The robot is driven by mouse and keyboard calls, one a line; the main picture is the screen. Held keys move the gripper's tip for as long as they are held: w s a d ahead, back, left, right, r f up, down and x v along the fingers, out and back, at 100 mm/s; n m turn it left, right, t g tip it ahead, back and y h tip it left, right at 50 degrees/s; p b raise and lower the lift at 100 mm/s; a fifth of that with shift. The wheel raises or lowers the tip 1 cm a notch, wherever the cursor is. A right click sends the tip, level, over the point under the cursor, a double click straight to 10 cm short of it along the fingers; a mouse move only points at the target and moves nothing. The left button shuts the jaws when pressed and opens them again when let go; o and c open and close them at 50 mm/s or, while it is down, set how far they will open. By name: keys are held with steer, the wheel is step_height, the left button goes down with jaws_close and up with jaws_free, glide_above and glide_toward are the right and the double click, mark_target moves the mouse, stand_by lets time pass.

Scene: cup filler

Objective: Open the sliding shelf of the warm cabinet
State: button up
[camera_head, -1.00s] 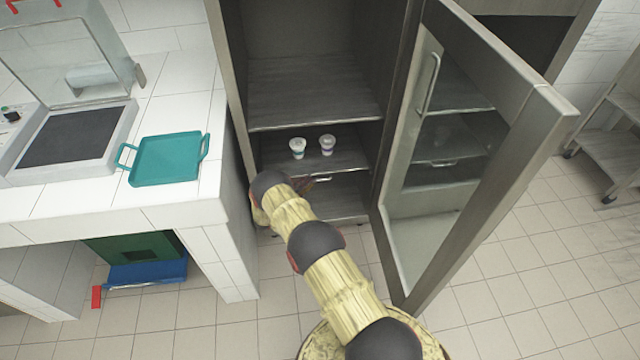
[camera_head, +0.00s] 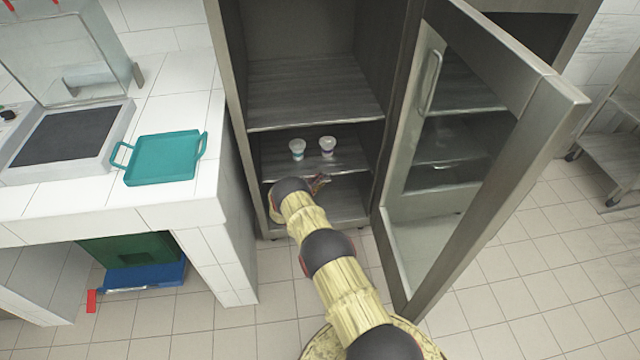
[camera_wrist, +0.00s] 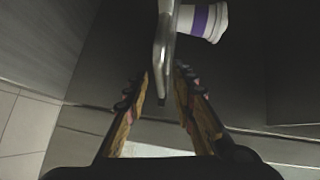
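The warm cabinet (camera_head: 314,85) stands with its glass door (camera_head: 468,150) swung open to the right. Its sliding shelf (camera_head: 349,160) is inside, near the bottom, and bears two white cups, a left cup (camera_head: 297,149) and a right cup (camera_head: 327,146). My gripper (camera_head: 320,181) is at the shelf's front edge and partly hidden by my arm. In the wrist view, the metal handle (camera_wrist: 166,38) of the shelf runs between the two fingertips of my gripper (camera_wrist: 163,76). The fingers are apart, with small gaps visible beside the handle. A cup with a purple band (camera_wrist: 204,20) shows beyond it.
A white tiled counter (camera_head: 170,202) stands close on the left with a teal tray (camera_head: 162,159) on it. The open door bounds the right side. A grey rack (camera_head: 612,150) is at the far right. Floor in front of the cabinet is clear apart from my arm.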

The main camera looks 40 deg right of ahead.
steer(key=shift+c, duration=0.4)
steer(key=shift+s, duration=0.1)
jaws_close()
steer(key=shift+f, duration=0.1)
